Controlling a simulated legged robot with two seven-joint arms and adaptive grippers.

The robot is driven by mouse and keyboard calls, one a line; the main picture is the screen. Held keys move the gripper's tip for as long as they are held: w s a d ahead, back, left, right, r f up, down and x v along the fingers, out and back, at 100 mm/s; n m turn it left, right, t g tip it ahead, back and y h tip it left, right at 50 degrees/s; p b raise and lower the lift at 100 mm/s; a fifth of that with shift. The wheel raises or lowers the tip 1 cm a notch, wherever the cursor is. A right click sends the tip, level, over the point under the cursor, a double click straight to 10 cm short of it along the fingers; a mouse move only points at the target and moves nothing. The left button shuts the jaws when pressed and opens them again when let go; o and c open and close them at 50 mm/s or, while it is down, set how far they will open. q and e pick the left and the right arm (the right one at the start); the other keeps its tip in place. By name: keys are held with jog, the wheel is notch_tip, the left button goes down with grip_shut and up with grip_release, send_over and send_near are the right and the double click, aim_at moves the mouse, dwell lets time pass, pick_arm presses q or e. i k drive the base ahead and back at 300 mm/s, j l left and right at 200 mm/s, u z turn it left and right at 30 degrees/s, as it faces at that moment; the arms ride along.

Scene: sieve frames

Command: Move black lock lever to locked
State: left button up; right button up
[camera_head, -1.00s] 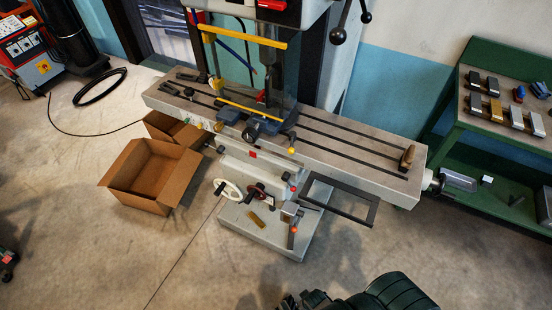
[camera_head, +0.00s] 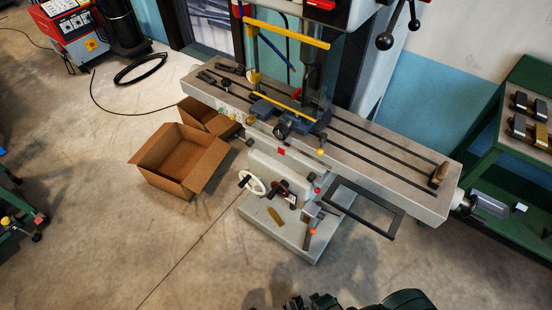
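The milling machine stands ahead, with its long slotted table (camera_head: 372,158) running from upper left to lower right. My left gripper is out of view.
Two open cardboard boxes (camera_head: 168,180) stand on the floor left of the machine. A black frame handle (camera_head: 366,207) juts out at the front right. A green bench (camera_head: 490,152) stands at right. A red machine (camera_head: 75,32) is at upper left. The foreground floor is clear.

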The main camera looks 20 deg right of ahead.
aim_at(250, 143)
jog(key=z, duration=0.45)
jog(key=i+j+z, duration=0.1)
jog(key=z, duration=0.35)
jog(key=i+j+z, duration=0.1)
jog(key=j+z, duration=0.15)
jog(key=z, duration=0.2)
jog(key=j+z, duration=0.2)
jog(key=z, duration=0.25)
jog(key=j+z, duration=0.25)
jog(key=z, duration=0.2)
jog(key=j+z, duration=0.25)
jog(key=z, duration=0.2)
